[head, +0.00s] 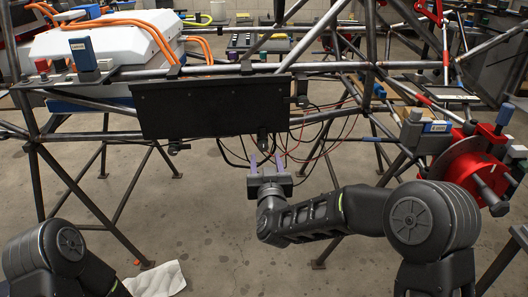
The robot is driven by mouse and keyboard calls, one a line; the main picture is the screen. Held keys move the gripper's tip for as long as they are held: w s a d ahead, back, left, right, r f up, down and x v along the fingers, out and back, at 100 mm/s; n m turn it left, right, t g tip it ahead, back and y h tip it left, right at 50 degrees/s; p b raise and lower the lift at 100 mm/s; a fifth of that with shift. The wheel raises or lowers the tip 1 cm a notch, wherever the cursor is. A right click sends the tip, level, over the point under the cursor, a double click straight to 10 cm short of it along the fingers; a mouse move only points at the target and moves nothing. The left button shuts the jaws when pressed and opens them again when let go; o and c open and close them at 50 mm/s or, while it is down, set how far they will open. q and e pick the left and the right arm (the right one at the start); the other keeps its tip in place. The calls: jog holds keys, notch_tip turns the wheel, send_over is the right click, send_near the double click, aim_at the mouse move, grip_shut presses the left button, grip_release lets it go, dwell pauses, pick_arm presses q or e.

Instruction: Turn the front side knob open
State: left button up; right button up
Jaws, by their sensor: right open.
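A black rectangular panel (212,106) is fixed along the front tube of the chassis (85,137). A small dark knob-like part (263,138) hangs at the panel's lower edge, right of its middle. My right gripper (266,160) is just below that part, with its two purple fingers pointing up and spread apart. The fingertips look close to the part, but I cannot tell whether they touch it. Another small dark part (177,147) sits under the panel further left. My left arm shows at the lower left, but its gripper is out of view.
Thin black and red wires (318,140) hang right of my right gripper. A red disc hub (470,175) is on the right side. A white box with orange cables (105,50) sits on the frame at the left. A white cloth (156,280) lies on the floor.

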aim_at(263, 147)
jog(key=w+b, duration=0.1)
jog(key=w, duration=0.4)
jog(key=shift+w, duration=0.35)
jog(key=shift+c, duration=0.4)
grip_shut()
